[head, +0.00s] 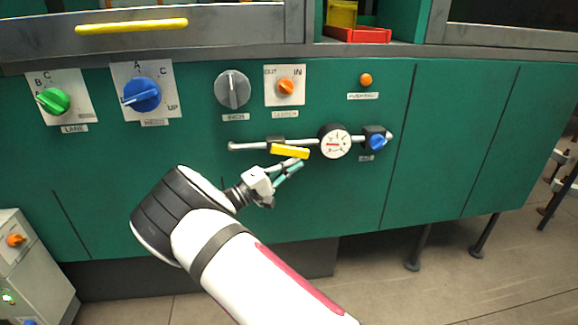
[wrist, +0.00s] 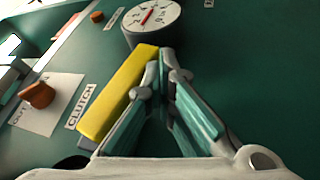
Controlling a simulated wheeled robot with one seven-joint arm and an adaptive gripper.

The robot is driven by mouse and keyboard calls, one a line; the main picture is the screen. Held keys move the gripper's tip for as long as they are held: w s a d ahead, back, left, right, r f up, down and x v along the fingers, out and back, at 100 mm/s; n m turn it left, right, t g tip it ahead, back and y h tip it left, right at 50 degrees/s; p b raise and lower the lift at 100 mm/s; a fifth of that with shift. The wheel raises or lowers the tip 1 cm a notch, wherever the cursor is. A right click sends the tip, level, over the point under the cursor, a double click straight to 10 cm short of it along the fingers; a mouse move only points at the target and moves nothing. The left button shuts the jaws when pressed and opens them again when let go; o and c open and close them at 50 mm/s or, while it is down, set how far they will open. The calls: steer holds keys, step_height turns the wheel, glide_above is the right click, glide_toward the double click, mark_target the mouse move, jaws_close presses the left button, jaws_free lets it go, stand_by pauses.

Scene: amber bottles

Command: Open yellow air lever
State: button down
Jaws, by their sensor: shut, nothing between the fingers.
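The yellow air lever (head: 289,151) lies nearly level along the grey pipe (head: 250,146) on the green panel, just left of the round gauge (head: 333,141). My gripper (head: 296,167) is just below and in front of the lever in the head view. In the wrist view the lever (wrist: 118,98) is a long yellow bar right beside the left finger. My gripper (wrist: 160,60) is shut there, its tips together near the lever's far end, with nothing between them. I cannot tell whether finger and lever touch.
A blue knob (head: 377,142) sits at the pipe's right end. Above are an orange clutch switch (head: 286,87), a grey dial (head: 232,89), a blue dial (head: 142,95) and a green dial (head: 53,101). The panel right of the pipe is clear.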

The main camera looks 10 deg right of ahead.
steer(key=shift+d+r, duration=0.25)
steer(key=shift+d, duration=0.05)
stand_by(1.0)
stand_by(0.9)
steer(key=s+a+f, duration=0.3)
steer(key=a+f, duration=0.4)
steer(key=a, duration=0.2)
steer(key=shift+s+a+f, duration=0.15)
steer(key=shift+s+f, duration=0.05)
steer(key=shift+s, duration=0.2)
